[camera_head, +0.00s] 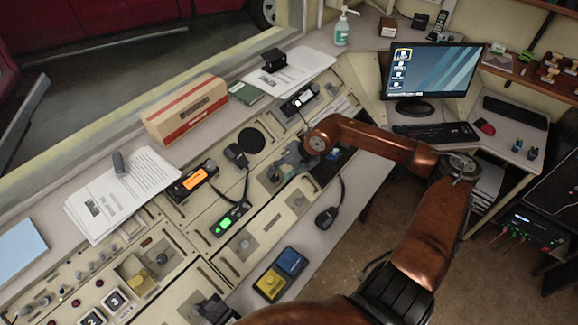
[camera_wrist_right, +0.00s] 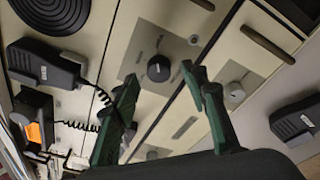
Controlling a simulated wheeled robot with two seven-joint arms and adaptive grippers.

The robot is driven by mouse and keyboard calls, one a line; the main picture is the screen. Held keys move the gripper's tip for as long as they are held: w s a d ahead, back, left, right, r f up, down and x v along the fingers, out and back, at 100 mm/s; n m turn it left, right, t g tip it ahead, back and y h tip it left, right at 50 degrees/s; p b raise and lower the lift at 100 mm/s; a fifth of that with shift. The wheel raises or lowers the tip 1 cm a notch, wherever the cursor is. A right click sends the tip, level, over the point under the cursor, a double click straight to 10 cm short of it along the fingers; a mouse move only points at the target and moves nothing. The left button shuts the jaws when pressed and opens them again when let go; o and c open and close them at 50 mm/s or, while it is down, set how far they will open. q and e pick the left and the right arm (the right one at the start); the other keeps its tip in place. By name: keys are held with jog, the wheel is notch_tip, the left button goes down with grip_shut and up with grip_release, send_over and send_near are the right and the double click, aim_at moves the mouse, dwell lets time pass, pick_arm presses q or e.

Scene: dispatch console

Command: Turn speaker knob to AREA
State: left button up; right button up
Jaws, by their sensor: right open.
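A round black knob (camera_wrist_right: 158,68) with a small white mark sits on a grey label plate in the right wrist view. Small print surrounds it, too blurred to read, so I cannot tell its setting. My right gripper (camera_wrist_right: 160,80) is open, with a dark green finger on either side of the knob in the picture; no contact is visible. In the head view the right gripper (camera_head: 293,160) is over the middle of the console and hides the knob. A dark shape at the bottom edge may be my left gripper (camera_head: 214,309); its fingers are unclear.
A paler knob (camera_wrist_right: 234,92) sits right of the black one. A corded handset (camera_head: 236,156) and another handset (camera_head: 327,217) lie near the right gripper. An orange-lit radio (camera_head: 192,180) and a green-lit device (camera_head: 231,217) stand to the left. A monitor (camera_head: 430,72) stands behind.

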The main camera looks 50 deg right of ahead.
jog(key=v, duration=1)
jog(key=shift+f, duration=0.15)
